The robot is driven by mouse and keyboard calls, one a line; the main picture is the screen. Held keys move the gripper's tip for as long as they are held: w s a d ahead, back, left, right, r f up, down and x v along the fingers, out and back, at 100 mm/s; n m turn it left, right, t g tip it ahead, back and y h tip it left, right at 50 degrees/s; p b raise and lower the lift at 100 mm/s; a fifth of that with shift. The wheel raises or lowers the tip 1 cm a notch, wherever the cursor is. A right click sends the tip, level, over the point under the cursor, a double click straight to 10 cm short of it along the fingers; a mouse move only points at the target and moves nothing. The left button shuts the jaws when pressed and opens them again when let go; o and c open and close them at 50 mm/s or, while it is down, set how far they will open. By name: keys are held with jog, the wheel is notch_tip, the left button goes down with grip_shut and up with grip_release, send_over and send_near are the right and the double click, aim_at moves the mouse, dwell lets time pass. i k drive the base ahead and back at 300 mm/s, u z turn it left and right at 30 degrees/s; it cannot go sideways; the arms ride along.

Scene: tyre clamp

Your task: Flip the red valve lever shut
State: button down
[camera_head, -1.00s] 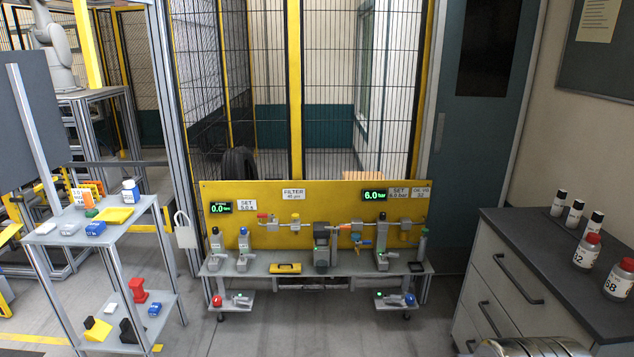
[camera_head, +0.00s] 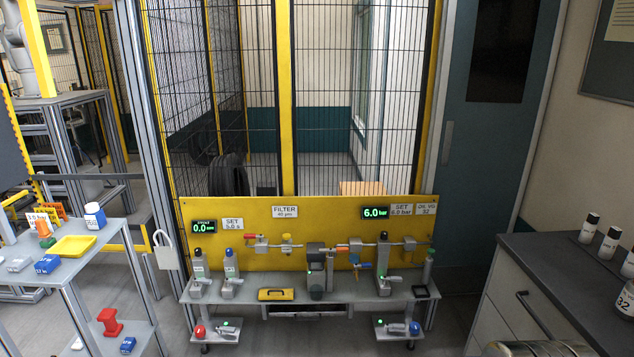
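A yellow panel (camera_head: 330,211) stands behind a low grey bench (camera_head: 345,307), with a pipe line (camera_head: 318,245) across its front. A small red lever-like part (camera_head: 250,239) sits at the left end of the line. An orange-red lever-like part (camera_head: 355,243) sits on the pipe right of the middle, above a blue part (camera_head: 354,261). Both are small, so I cannot tell for sure which is the valve lever or its exact angle. My gripper is not in view.
A grey side table (camera_head: 105,241) with small items stands at the left. A dark-topped drawer cabinet (camera_head: 540,250) stands at the right. Yellow-framed mesh fencing (camera_head: 315,100) is behind the panel. The floor before the bench looks clear.

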aim_at(250, 236)
jog(key=u, duration=0.1)
jog(key=i, duration=1.45)
jog(key=u, duration=0.55)
jog(key=i, duration=0.75)
jog(key=u, duration=0.75)
jog(key=i, duration=0.6)
jog(key=u, duration=0.7)
jog(key=i, duration=0.6)
jog(key=u, duration=0.3)
